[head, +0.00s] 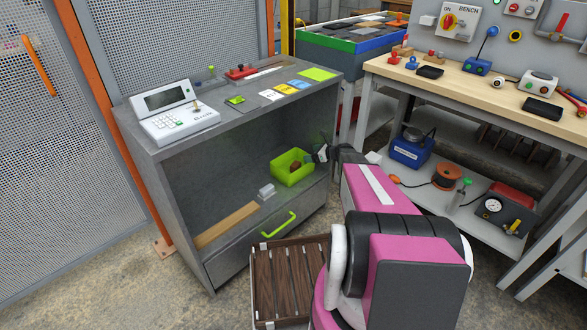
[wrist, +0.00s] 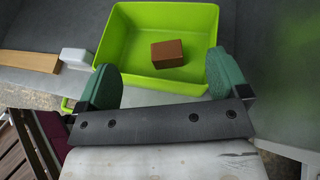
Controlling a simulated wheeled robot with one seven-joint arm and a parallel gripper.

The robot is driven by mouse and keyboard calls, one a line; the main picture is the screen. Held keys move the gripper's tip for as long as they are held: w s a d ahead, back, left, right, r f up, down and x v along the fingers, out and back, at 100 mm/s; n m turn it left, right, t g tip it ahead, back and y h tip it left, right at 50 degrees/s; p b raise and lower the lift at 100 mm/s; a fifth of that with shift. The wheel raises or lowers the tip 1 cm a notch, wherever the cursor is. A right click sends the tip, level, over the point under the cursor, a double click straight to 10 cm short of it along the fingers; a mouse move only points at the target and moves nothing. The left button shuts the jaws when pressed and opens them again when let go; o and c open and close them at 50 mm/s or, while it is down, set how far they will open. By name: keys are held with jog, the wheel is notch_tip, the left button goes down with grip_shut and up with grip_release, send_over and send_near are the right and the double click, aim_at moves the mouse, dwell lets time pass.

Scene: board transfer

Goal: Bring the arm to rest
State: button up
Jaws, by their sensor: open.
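My gripper (wrist: 160,82) is open, its two green fingers set wide apart with nothing between them in the wrist view. It also shows in the head view (head: 322,152), small and partly hidden by my own arm. The fingers are at the near edge of a lime-green bin (head: 284,173), which stands on the inner shelf of the grey cabinet (head: 180,200). In the wrist view the bin (wrist: 130,45) holds a brown block (wrist: 168,53) on its floor. My pink arm reaches from the lower right of the head view to the cabinet's open front.
A white piece (head: 266,191) and a wooden strip (head: 228,222) lie on the same shelf. A drawer with a green handle (head: 279,231) is below. A slatted wooden crate (head: 264,285) stands beside my arm. The workbench (head: 450,80) is at right. Bare floor shows at lower left.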

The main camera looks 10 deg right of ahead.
dwell(0.3)
jog(key=s+a+r+n+g+h, duration=0.3)
jog(key=s+a+n+g, duration=0.15)
jog(key=s+n, duration=0.55)
jog(key=s+a+r+n+g+h, duration=0.4)
jog(key=s+n, duration=0.4)
jog(key=s, duration=0.5)
jog(key=s+d+r+n+h, duration=0.1)
jog(key=s+r+n+h, duration=0.2)
jog(key=s+n, duration=0.4)
jog(key=shift+s+r+n+h, duration=0.3)
jog(key=shift+s+h, duration=0.1)
jog(key=shift+s, duration=0.65)
